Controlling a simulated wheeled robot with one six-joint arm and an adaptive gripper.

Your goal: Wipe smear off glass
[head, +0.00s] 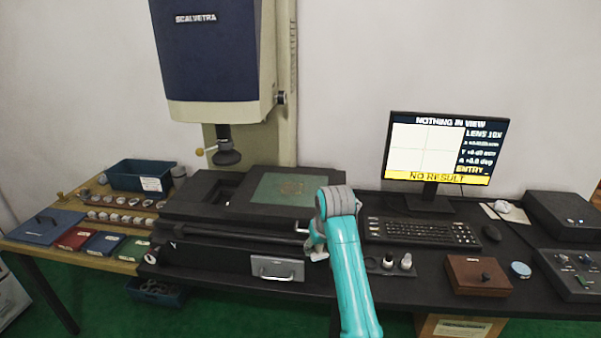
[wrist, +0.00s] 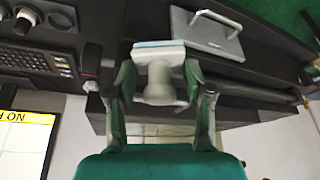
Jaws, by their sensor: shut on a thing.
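My gripper (wrist: 158,88) is shut on a pale wiper (wrist: 158,56), a knob-like handle with a broad head and a light-blue face. One finger lies on each side of the handle. In the head view my gripper (head: 316,248) is at the front right edge of the machine's stage, and my arm hides much of it. The greenish glass (head: 265,195) lies flat in the dark stage, behind and left of my gripper. A faint brownish smear (head: 290,187) shows near its middle. The wiper is apart from the glass.
The machine's lens (head: 228,152) hangs left of the glass. A grey plate with a handle (head: 277,268) is at the stage's front. A monitor (head: 440,150), keyboard (head: 422,231) and wooden box (head: 478,276) stand to the right. Ring racks (head: 120,218) and a blue bin (head: 140,176) are left.

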